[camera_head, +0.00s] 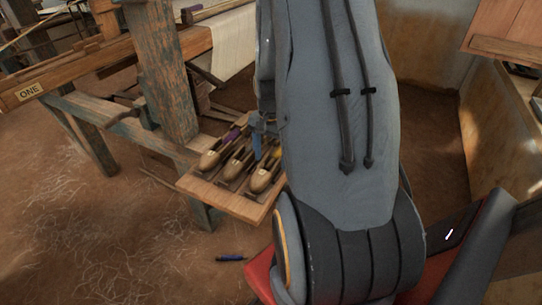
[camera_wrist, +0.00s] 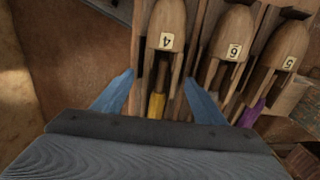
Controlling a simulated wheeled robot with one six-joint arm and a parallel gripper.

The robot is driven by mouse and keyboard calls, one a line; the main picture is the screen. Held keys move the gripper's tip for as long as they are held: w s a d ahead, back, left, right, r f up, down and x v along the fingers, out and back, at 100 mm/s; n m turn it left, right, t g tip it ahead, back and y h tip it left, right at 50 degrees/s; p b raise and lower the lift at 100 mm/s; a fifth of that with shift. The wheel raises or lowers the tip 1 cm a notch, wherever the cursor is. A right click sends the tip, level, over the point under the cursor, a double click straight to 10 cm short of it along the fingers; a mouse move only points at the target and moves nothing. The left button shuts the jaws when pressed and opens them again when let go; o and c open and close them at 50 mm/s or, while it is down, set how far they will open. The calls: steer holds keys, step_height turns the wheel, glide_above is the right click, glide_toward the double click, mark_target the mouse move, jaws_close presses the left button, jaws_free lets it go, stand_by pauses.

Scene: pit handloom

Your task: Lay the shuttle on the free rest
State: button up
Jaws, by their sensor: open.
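Three wooden boat shuttles lie side by side on a wooden board. In the wrist view the left one is shuttle 4 (camera_wrist: 166,20), with yellow yarn (camera_wrist: 156,106). Shuttle 6 (camera_wrist: 231,28) lies in the middle and shuttle 5 (camera_wrist: 282,45), with purple yarn, at the right. In the head view they show as shuttle 4 (camera_head: 261,182), shuttle 6 (camera_head: 232,170) and shuttle 5 (camera_head: 209,160). My gripper (camera_wrist: 158,78) is open, its blue fingers on either side of shuttle 4's yarn end. I cannot tell whether they touch it. No free rest can be made out.
The board (camera_head: 228,202) juts from the loom beside a thick worn post (camera_head: 163,80). A beam (camera_head: 60,82) labelled ONE runs left. My arm hides much of the middle. Open floor lies at lower left.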

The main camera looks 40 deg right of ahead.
steer(key=shift+r, duration=0.1)
step_height(320, 180, up, 8)
steer(key=p, duration=0.6)
stand_by(0.3)
steer(key=shift+a, duration=0.1)
stand_by(0.4)
steer(key=s+a+r+n, duration=0.2)
steer(key=a+r+n, duration=0.2)
steer(key=a, duration=0.4)
steer(key=s+a+r+n, duration=0.3)
steer(key=a+r+n, duration=0.1)
steer(key=a, duration=0.4)
steer(key=s+a+r+n+t, duration=0.1)
steer(key=a+r+n, duration=0.3)
steer(key=a, duration=0.4)
steer(key=shift+s+n, duration=0.8)
